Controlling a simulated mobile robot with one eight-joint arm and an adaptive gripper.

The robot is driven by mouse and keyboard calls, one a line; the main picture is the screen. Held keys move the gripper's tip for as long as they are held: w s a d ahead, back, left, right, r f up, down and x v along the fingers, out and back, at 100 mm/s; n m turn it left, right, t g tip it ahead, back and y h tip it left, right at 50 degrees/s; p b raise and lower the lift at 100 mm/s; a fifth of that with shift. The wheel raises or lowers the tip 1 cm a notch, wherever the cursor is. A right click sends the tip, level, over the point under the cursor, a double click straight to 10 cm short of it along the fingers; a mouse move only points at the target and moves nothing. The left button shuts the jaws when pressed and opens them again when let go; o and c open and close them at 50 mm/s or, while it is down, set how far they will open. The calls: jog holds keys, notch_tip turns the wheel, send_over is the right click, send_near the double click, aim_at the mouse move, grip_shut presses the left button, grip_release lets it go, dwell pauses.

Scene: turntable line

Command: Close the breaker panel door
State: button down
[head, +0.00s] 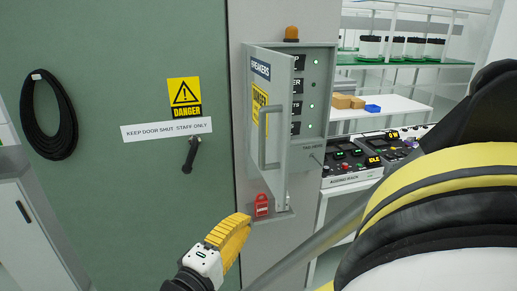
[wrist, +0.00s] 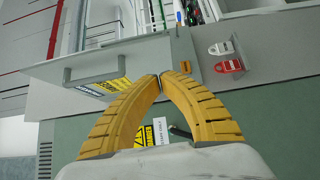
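The breaker panel door (head: 284,150) stands open, swung out from the grey breaker box (head: 317,85), whose switches and green lights show. The door carries a BREAKERS label, a yellow danger sign and a grey bar handle (head: 263,138). The door also shows in the wrist view (wrist: 135,55), with its handle (wrist: 88,76) at the left. My gripper (head: 244,220) is below and left of the door, apart from it. In the wrist view its yellow fingers (wrist: 160,77) curve together and their tips meet, with nothing visible between them.
A red lock tag (head: 262,205) hangs at a small ledge just below the door, close to my gripper. A green wall door (head: 120,60) with a dark handle (head: 191,154) is at the left. An audio rack (head: 352,158) and shelves stand at the right.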

aim_at(279, 195)
jog(key=w+d+b, duration=0.2)
jog(key=w+d, duration=0.4)
jog(key=shift+w, duration=0.25)
jog(key=shift+w+d, duration=0.15)
jog(key=shift+d, duration=0.2)
